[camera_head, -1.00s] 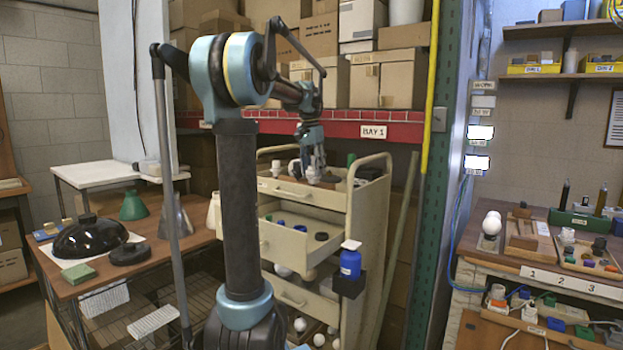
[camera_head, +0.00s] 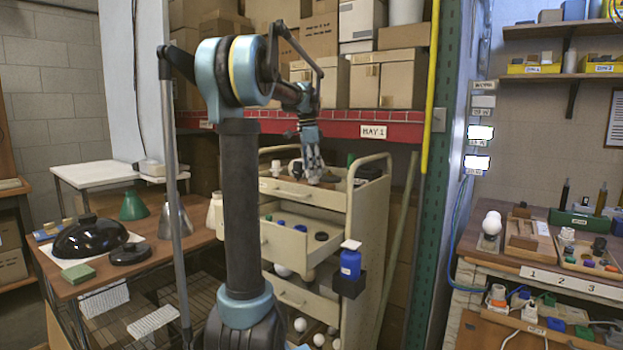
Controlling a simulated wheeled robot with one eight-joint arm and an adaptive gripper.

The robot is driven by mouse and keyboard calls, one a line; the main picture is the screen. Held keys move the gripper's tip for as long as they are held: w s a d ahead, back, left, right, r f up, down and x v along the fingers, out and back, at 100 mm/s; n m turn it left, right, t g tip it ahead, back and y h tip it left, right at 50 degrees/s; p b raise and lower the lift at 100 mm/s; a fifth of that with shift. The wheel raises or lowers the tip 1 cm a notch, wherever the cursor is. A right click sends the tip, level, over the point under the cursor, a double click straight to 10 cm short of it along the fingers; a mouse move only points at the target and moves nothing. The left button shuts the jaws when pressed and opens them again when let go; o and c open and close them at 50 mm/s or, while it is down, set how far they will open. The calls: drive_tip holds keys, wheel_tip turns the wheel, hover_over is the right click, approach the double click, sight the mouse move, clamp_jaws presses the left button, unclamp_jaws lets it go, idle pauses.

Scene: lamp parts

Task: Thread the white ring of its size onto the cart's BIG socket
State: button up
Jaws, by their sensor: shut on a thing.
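The cream cart (camera_head: 353,222) stands right of my arm, with a top tray, an open drawer and lower levels. My gripper (camera_head: 314,175) points down over the cart's top tray, with its fingers close together. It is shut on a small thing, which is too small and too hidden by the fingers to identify. A dark round part (camera_head: 328,177) lies beside the fingertips on the top. A small white part (camera_head: 276,168) stands left of the gripper on the same top. I cannot tell the BIG socket or the white ring apart at this size.
The open drawer (camera_head: 283,238) holds small blue, green and dark parts. A blue bottle (camera_head: 350,262) sits on the cart's right side. A wooden table (camera_head: 152,250) with lampshades is at left. A workbench (camera_head: 480,246) with sockets is at right.

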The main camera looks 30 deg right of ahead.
drive_tip(key=m, duration=0.3)
drive_tip(key=shift+w+m, duration=0.1)
drive_tip(key=shift+m, duration=0.3)
drive_tip(key=m, duration=0.3)
drive_tip(key=shift+d+g+y, duration=0.1)
drive_tip(key=shift+g+y, duration=0.2)
drive_tip(key=shift+f+m, duration=0.1)
drive_tip(key=shift+m, duration=0.6)
drive_tip(key=o, duration=1.5)
drive_tip(key=r, duration=0.4)
drive_tip(key=w+r, duration=0.1)
drive_tip(key=r, duration=0.7)
drive_tip(key=shift+w+a, duration=0.25)
drive_tip(key=shift+a, duration=0.15)
